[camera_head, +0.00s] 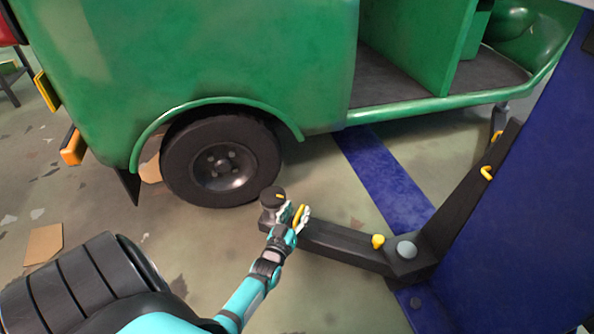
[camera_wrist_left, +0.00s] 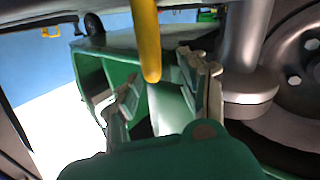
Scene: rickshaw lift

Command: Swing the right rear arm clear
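The dark lift arm (camera_head: 345,245) runs from its pivot at the blue post toward the rear wheel. Its round pad (camera_head: 272,197) is at the free end, close beside the tyre. A yellow handle (camera_head: 300,214) stands on the arm near the pad. My left gripper (camera_head: 293,215) is at this handle, with its fingers on either side. In the left wrist view the yellow handle (camera_wrist_left: 147,42) lies between the spread fingers of the gripper (camera_wrist_left: 160,85), with a gap visible at the left finger. My right gripper is not in view.
The green rickshaw (camera_head: 230,60) with its rear wheel (camera_head: 222,160) stands just behind the arm. The blue post (camera_head: 530,210) is at the right. A second dark arm (camera_head: 465,200) reaches up from the pivot area. Floor in front of the lift arm looks clear.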

